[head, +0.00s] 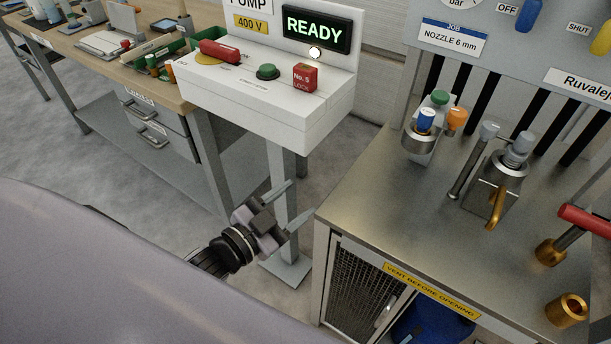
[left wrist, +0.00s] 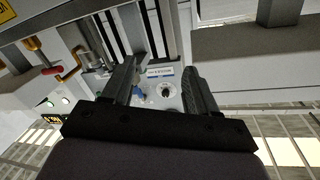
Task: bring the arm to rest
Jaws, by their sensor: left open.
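My left gripper (head: 283,208) hangs in the gap between the white pump box and the metal cabinet, in front of the box's grey post. Its two fingers are apart, with nothing between them. In the left wrist view the two dark fingers (left wrist: 163,85) also stand apart and empty, with a panel with a gauge and a blue handle behind them at some distance. My right gripper is not in either view.
The white pump box (head: 230,88) carries a red lever, a green button, a red lock block and a lit READY sign (head: 317,28). The metal cabinet top (head: 395,190) at right holds fittings and a brass nozzle (head: 566,309). A wooden workbench (head: 150,85) stands at left.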

